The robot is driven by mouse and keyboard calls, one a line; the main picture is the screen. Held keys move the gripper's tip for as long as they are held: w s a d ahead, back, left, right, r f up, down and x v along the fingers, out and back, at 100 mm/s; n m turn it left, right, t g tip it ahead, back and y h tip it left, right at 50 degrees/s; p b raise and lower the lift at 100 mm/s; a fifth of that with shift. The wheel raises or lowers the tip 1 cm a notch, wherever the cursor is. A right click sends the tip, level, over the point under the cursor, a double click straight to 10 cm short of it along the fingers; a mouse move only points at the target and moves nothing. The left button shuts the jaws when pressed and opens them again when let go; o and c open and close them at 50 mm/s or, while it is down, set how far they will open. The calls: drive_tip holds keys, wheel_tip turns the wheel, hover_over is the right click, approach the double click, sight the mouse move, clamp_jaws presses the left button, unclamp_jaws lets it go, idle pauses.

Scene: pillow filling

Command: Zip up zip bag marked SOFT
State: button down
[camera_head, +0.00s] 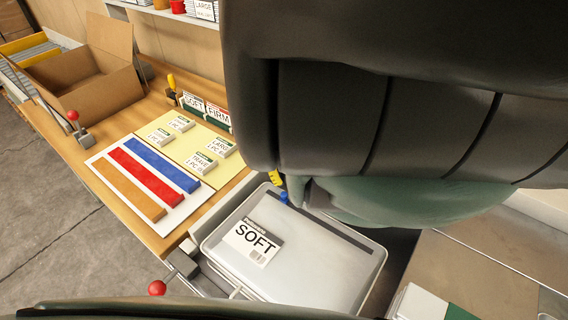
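The zip bag marked SOFT (325,261) lies flat in the lower middle, clear and pale with a rounded edge. Its white label (252,242) reads SOFT. A small blue piece (283,197) sits at the bag's far edge, with a small yellow piece (275,177) just beyond it. I cannot tell whether the blue piece is the zip slider or how far the zip is closed. My large dark arm covers the upper right and hides what lies behind it. My gripper does not show.
A red-knobbed lever (157,288) stands left of the bag. Colored strips (147,180) and a yellow mat with labelled cards (190,142) lie on the wooden bench. SOFT and FIRM card holders (206,112), another red-knobbed lever (74,117) and an open cardboard box (90,75) stand farther back.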

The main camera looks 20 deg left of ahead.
drive_tip(key=shift+s+d+p, duration=0.2)
drive_tip(key=shift+s+p, duration=0.15)
drive_tip(key=shift+s, duration=0.1)
idle(0.3)
drive_tip(key=shift+s+d+r+p, duration=0.1)
drive_tip(key=shift+s+d+p, duration=0.1)
drive_tip(key=shift+d+p, duration=0.4)
drive_tip(key=s+d+p, duration=0.1)
drive_tip(key=d+p, duration=0.1)
drive_tip(key=d, duration=0.1)
drive_tip(key=s+d+p, duration=0.1)
drive_tip(key=d+p, duration=0.2)
drive_tip(key=s+d+p, duration=0.1)
drive_tip(key=d+p, duration=0.1)
drive_tip(key=d, duration=0.1)
drive_tip(key=shift+s+r, duration=0.15)
drive_tip(key=shift+r, duration=0.1)
drive_tip(key=s+d+p, duration=0.1)
drive_tip(key=d, duration=0.2)
drive_tip(key=s+d+p, duration=0.1)
drive_tip(key=d, duration=0.3)
drive_tip(key=s+d+p, duration=0.1)
drive_tip(key=s+d, duration=0.1)
drive_tip(key=d, duration=0.2)
drive_tip(key=shift+d+f, duration=0.1)
drive_tip(key=shift+f, duration=0.3)
drive_tip(key=shift+w, duration=0.1)
